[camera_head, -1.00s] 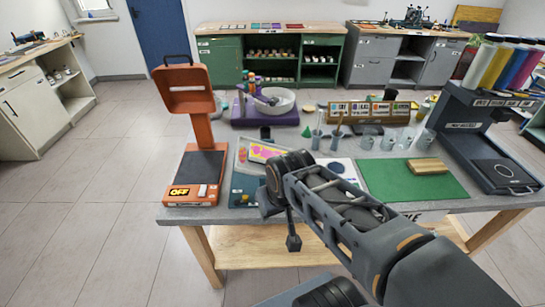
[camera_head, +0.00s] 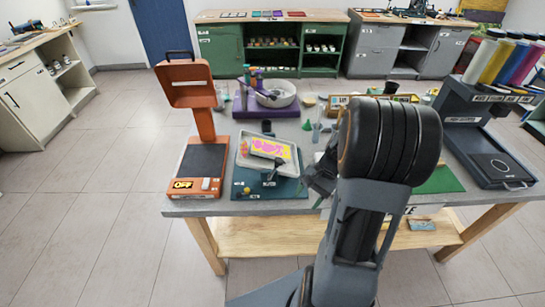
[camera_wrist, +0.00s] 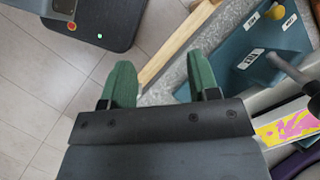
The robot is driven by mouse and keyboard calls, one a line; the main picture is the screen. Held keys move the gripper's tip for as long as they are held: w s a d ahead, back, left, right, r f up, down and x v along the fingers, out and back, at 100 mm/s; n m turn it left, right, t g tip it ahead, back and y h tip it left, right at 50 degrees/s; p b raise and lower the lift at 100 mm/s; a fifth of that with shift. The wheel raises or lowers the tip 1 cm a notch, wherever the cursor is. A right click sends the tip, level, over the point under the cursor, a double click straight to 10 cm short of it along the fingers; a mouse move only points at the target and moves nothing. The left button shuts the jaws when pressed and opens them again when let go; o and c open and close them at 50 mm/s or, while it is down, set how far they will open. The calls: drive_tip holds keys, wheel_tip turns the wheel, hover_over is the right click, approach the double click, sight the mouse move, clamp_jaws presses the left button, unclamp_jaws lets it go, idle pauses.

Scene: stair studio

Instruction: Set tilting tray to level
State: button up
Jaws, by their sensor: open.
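The tilting tray (camera_head: 240,153) is pale, with a pink and yellow patterned card (camera_head: 268,148) on it. It looks tilted in the head view, on a blue-teal base (camera_head: 290,190) with small white labels and a yellow knob (camera_head: 246,191). In the wrist view the base (camera_wrist: 250,45) is at upper right with a grey rod-like part (camera_wrist: 290,70), and the card (camera_wrist: 290,127) is at the right edge. My gripper (camera_wrist: 162,78) is open and empty, its green fingers left of the base, over the table edge and floor. In the head view my wrist is right of the tray.
An orange stand (camera_head: 205,125) with a dark plate and an "OFF" display is left of the tray. A purple stand with a white bowl (camera_head: 276,94) is behind. A dark machine (camera_head: 490,150) stands at right. My arm hides much of the table's middle right.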

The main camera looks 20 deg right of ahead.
drive_tip(key=w+d+r+m+t+y+p, duration=0.1)
drive_tip(key=w+d+r+m+t+y, duration=0.4)
drive_tip(key=w+d+m+t+y, duration=0.4)
drive_tip(key=w+a+p, duration=0.1)
drive_tip(key=a, duration=0.4)
drive_tip(key=w+a+m+g+y+p, duration=0.1)
drive_tip(key=a, duration=0.4)
drive_tip(key=w+a+m+p, duration=0.1)
drive_tip(key=w+a, duration=0.1)
drive_tip(key=a, duration=0.3)
clamp_jaws()
